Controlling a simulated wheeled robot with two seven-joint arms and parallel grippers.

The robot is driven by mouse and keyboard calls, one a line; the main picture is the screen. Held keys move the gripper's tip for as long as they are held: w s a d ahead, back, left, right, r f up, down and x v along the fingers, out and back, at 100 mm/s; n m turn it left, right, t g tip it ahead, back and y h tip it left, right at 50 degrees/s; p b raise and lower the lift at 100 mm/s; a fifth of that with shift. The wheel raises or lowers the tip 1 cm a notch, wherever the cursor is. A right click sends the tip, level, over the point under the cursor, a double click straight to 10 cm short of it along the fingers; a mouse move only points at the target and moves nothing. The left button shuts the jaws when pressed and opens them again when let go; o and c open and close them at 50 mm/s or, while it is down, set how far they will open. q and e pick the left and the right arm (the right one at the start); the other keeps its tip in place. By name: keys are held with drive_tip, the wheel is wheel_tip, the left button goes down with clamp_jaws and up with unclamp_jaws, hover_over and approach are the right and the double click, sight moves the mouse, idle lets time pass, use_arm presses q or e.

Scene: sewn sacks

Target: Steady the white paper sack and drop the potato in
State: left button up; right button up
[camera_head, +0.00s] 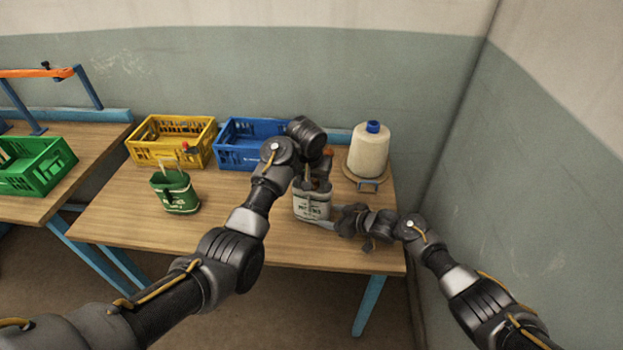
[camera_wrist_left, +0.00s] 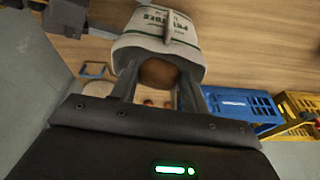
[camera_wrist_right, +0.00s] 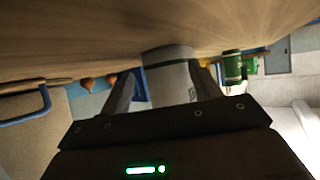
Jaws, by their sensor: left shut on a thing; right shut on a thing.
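The white paper sack (camera_head: 311,207) stands upright on the wooden table, green print on its front; it also shows in the left wrist view (camera_wrist_left: 160,27) and the right wrist view (camera_wrist_right: 170,80). My left gripper (camera_head: 316,184) is over the sack's mouth, pointing down. My right gripper (camera_head: 334,224) comes in low from the right and is shut on the sack's side. The sack's inside is hidden.
A green sack (camera_head: 178,194) stands to the left on the table (camera_head: 240,225). A yellow crate (camera_head: 172,153) and a blue crate (camera_head: 228,157) stand behind. A large thread cone (camera_head: 368,152) is at the back right, near the wall. Small onion-like things (camera_wrist_right: 87,85) lie behind the white sack.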

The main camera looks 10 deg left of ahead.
use_arm(q)
drive_tip(key=o, duration=0.9)
drive_tip(key=v, duration=0.7)
drive_tip(key=shift+r, duration=0.25)
use_arm(e)
drive_tip(key=o, duration=0.8)
drive_tip(key=shift+c, duration=0.2)
